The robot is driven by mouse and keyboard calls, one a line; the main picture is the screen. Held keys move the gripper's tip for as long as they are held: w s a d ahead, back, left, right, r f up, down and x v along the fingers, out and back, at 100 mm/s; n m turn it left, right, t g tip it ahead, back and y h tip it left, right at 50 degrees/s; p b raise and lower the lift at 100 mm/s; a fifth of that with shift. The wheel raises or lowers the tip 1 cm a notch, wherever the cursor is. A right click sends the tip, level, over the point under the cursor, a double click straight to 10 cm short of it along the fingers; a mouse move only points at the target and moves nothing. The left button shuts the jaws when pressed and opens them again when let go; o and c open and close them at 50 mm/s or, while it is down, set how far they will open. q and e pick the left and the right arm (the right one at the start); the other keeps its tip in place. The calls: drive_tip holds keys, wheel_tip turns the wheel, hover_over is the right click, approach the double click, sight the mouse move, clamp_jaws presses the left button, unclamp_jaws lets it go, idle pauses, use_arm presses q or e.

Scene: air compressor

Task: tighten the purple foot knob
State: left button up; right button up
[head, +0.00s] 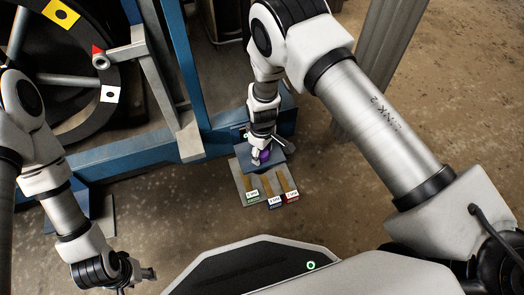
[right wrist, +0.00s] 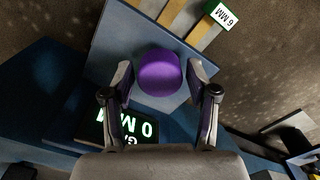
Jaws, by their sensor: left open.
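The purple foot knob (right wrist: 160,73) stands on a blue foot plate (right wrist: 115,45) in the right wrist view. In the head view the knob (head: 264,156) is partly hidden by my right gripper (head: 261,154). In the right wrist view my right gripper (right wrist: 160,75) points at the knob, one finger on each side. Narrow gaps seem to show between fingers and knob, so it looks open around it. My left gripper (head: 145,276) is open and empty at the lower left of the head view, far from the knob.
A dark display (right wrist: 130,127) reading 0 MM sits beside the knob. Tagged shims, one green (head: 252,196), one blue (head: 274,202) and one red (head: 291,197), lie on a grey plate (head: 241,180). A blue frame (head: 130,160) with a large wheel (head: 60,110) stands left. Floor at right is clear.

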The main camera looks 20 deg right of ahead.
drive_tip(key=c, duration=0.7)
drive_tip(key=shift+c, duration=0.2)
drive_tip(key=shift+p, duration=0.3)
drive_tip(key=m, duration=0.2)
drive_tip(key=m+b, duration=0.1)
drive_tip(key=m, duration=0.1)
drive_tip(key=shift+f, duration=0.25)
drive_tip(key=m, duration=0.3)
drive_tip(key=o, duration=1)
drive_tip(key=shift+r+m, duration=0.15)
drive_tip(key=shift+m, duration=0.65)
drive_tip(key=o, duration=0.6)
